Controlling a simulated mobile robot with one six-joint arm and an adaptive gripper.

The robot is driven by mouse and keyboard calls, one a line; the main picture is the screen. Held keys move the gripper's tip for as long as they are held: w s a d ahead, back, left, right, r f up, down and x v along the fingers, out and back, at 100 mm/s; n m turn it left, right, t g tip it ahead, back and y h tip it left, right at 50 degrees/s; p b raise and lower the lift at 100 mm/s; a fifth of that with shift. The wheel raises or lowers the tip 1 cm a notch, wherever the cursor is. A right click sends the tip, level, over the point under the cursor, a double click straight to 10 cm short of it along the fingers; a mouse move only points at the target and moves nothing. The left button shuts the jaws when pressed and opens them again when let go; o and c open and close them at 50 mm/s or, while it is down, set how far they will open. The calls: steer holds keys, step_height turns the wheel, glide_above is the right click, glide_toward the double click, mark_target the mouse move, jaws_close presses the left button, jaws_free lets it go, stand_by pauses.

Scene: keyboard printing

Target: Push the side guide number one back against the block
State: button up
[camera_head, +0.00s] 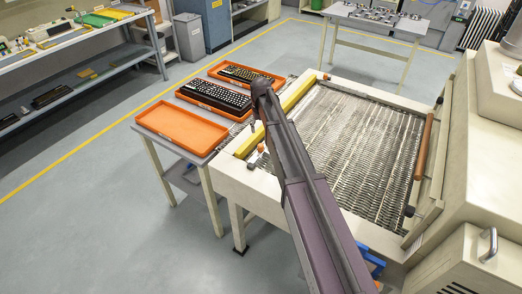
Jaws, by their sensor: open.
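A machine with a slatted metal conveyor bed (350,140) fills the middle right of the head view. A long yellow bar (297,92) runs along the bed's left edge, partly covered by my arm; it may be side guide number one, but no number is readable. A small orange piece (261,147) sits by its near end. I cannot tell which part is the block. My gripper (253,127) is small in the view, hanging from the arm's far end over or beside the yellow bar. It is open; contact with the bar cannot be made out.
A side table at the left holds an empty orange tray (180,131) and two orange trays with keyboards (212,94) (243,74). A brown roller (424,145) lies along the bed's right side. The machine housing (480,190) stands at right. Floor is clear at left.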

mark_target(261, 145)
steer(key=shift+f+b, duration=5)
steer(key=shift+f, duration=0.3)
steer(key=shift+c, duration=0.2)
jaws_close()
